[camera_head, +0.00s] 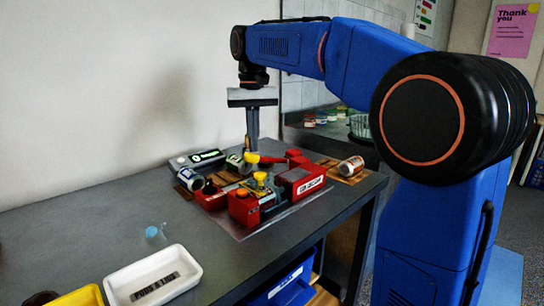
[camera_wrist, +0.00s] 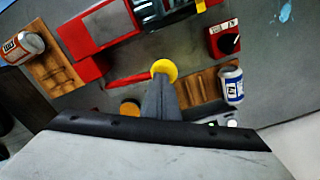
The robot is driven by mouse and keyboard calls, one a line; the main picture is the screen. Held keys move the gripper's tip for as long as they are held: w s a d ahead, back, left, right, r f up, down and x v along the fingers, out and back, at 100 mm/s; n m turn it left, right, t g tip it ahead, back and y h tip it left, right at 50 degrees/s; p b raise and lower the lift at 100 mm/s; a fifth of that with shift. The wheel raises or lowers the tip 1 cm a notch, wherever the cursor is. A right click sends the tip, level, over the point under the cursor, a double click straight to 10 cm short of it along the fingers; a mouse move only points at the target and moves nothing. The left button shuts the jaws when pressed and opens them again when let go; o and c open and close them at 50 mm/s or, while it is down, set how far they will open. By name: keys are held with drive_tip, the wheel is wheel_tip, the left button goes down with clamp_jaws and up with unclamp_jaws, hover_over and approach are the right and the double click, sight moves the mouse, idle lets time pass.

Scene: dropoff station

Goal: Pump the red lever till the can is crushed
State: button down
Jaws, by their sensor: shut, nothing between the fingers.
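The red lever (camera_wrist: 128,79) ends in a round yellow knob (camera_wrist: 164,69), which also shows in the head view (camera_head: 251,158). My gripper (camera_wrist: 163,80) is shut and empty, pointing down with its fingertips at the knob; I cannot tell whether they touch. In the head view my gripper (camera_head: 252,148) is right above the knob. The red press (camera_head: 302,180) stands on a grey plate. A white-and-orange can (camera_head: 351,166) lies at the right. A white-and-blue can (camera_head: 190,178) is at the left. Both look uncrushed. I cannot see inside the press.
A lit green display (camera_head: 206,156) is behind. A white tray (camera_head: 152,278) and a yellow bin (camera_head: 78,297) are at the front left.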

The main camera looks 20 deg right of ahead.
sight(251, 160)
drive_tip(key=shift+s+a+f, duration=0.1)
drive_tip(key=shift+a+f, duration=0.1)
drive_tip(key=shift+f, duration=0.45)
drive_tip(key=shift+s+a+f, duration=0.1)
drive_tip(key=shift+a+f, duration=0.1)
drive_tip(key=shift+f, duration=0.55)
drive_tip(key=shift+a+f, duration=0.1)
drive_tip(key=shift+f, duration=1.2)
